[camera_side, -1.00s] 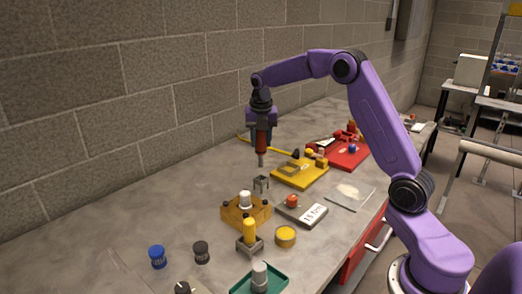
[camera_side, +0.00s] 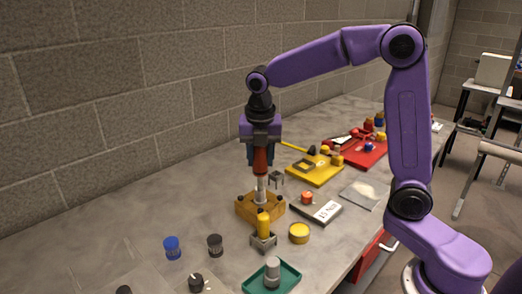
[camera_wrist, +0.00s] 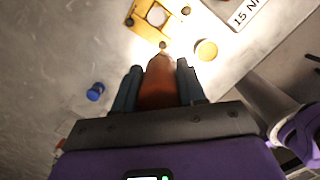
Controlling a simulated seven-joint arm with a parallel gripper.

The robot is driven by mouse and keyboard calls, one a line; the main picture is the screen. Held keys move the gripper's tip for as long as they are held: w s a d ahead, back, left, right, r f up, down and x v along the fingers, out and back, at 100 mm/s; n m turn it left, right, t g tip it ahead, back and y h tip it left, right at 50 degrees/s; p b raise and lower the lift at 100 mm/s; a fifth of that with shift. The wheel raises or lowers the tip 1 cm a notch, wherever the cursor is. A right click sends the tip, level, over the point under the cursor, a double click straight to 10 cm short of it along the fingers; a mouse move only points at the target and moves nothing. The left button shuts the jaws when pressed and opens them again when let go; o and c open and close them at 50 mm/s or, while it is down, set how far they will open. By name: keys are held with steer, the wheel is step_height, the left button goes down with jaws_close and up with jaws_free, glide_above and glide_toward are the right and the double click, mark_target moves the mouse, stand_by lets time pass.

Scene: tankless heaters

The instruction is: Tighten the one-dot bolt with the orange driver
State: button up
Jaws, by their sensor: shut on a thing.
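My gripper (camera_side: 261,150) is shut on the orange driver (camera_side: 260,163) and holds it upright, shank down. In the wrist view, the driver (camera_wrist: 158,85) sits between the two dark fingers of my gripper (camera_wrist: 157,85). The driver stands over the yellow-orange block (camera_side: 245,208), whose dark bolts show at its corners. In the wrist view, the block (camera_wrist: 140,22) lies just beyond the driver, with a dark bolt near the driver's tip. I cannot tell whether the tip touches a bolt. The dot marks are too small to read.
A yellow driver (camera_side: 264,224) stands in front. A torque display (camera_side: 322,209), yellow round tin (camera_side: 299,233), green tray (camera_side: 257,283), blue cap (camera_side: 171,247) and black cap (camera_side: 215,245) surround it.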

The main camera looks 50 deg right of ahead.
mark_target(260, 189)
steer(key=shift+f, duration=3)
steer(key=shift+f, duration=0.55)
stand_by(1.0)
steer(key=shift+r, duration=3.55)
